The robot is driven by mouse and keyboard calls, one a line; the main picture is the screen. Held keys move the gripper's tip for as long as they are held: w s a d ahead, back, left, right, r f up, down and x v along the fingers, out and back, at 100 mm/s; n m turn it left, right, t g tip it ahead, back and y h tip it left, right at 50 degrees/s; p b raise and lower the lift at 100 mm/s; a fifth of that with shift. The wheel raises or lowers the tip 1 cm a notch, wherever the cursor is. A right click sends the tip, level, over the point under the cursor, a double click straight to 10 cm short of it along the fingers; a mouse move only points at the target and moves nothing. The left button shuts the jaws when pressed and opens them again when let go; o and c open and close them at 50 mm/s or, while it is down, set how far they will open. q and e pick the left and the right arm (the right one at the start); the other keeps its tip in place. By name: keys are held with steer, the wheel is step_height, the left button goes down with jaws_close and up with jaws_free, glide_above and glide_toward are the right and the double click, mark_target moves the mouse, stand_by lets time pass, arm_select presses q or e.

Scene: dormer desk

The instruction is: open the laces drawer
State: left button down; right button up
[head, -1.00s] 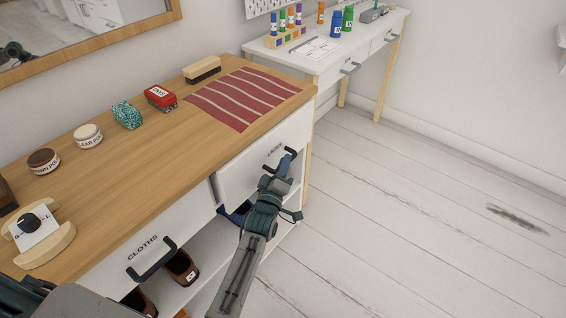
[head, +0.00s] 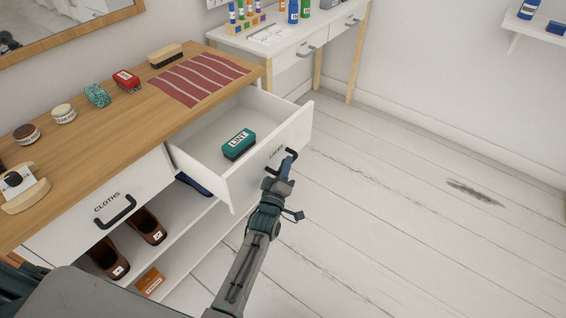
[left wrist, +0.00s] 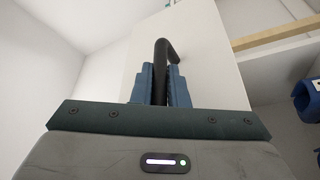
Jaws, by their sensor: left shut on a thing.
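The laces drawer (head: 292,133) stands pulled well out of the wooden-topped cabinet in the head view. A teal box marked LINT (head: 239,145) lies inside it. My left gripper (head: 287,164) is shut on the dark drawer handle (head: 268,157) at the front panel. In the left wrist view the two blue fingers (left wrist: 161,85) close around the black handle (left wrist: 163,57), with the pale drawer front (left wrist: 200,50) behind. My right gripper does not show clearly in either view.
The closed cloths drawer (head: 82,215) is to the left, with brown shoes (head: 148,226) on the shelf below. The cabinet top (head: 75,155) holds polish tins, a brush and a striped red cloth (head: 200,80). A white desk (head: 290,42) stands behind. The floor (head: 390,210) at right is clear.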

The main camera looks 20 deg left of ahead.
arm_select(q)
steer(key=shift+s+d, duration=0.15)
steer(key=shift+d, duration=0.25)
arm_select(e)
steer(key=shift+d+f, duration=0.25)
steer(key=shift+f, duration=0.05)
arm_select(q)
steer(key=c, duration=1.4)
jaws_free()
steer(key=shift+c, duration=0.2)
steer(key=v, duration=1)
steer(key=shift+s, duration=0.4)
steer(key=shift+f, duration=0.1)
